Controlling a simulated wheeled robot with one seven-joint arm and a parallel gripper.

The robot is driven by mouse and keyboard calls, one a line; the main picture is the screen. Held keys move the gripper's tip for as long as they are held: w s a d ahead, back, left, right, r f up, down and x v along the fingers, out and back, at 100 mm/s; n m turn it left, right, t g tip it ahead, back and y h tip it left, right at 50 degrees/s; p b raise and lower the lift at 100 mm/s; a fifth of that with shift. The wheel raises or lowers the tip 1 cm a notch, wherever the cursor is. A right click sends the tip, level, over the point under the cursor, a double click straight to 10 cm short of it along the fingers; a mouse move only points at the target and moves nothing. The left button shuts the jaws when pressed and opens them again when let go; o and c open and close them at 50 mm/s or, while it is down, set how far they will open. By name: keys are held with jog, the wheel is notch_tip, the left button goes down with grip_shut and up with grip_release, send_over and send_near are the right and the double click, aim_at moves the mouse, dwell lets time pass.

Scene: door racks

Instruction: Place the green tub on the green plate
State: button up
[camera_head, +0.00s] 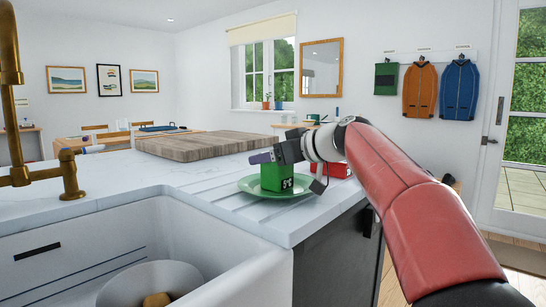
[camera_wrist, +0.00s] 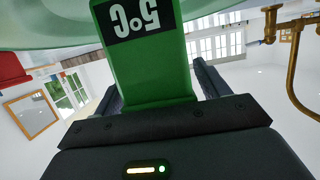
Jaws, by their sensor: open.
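The green tub (camera_head: 272,178) is a small block-like container with a dark label reading "5°C". It stands upright on the green plate (camera_head: 252,188), a round dish on the white draining area beside the sink. My gripper (camera_head: 275,155) is at the upper part of the tub, reaching in from the right. In the wrist view, the picture is upside down and the tub (camera_wrist: 150,70) sits between the two dark fingers of my gripper (camera_wrist: 160,88). The fingers are open, one on each side. The tub's far side is hidden.
A red box (camera_head: 334,169) stands just behind my wrist. A wooden board (camera_head: 198,145) lies on the counter further back. The sink (camera_head: 215,250) with a white bowl (camera_head: 140,280) and a brass tap (camera_head: 68,172) are at the left. The counter left of the plate is clear.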

jog(key=b+v, duration=0.1)
jog(key=v, duration=1.1)
jog(key=shift+r+b, duration=0.2)
jog(key=shift+b, duration=0.1)
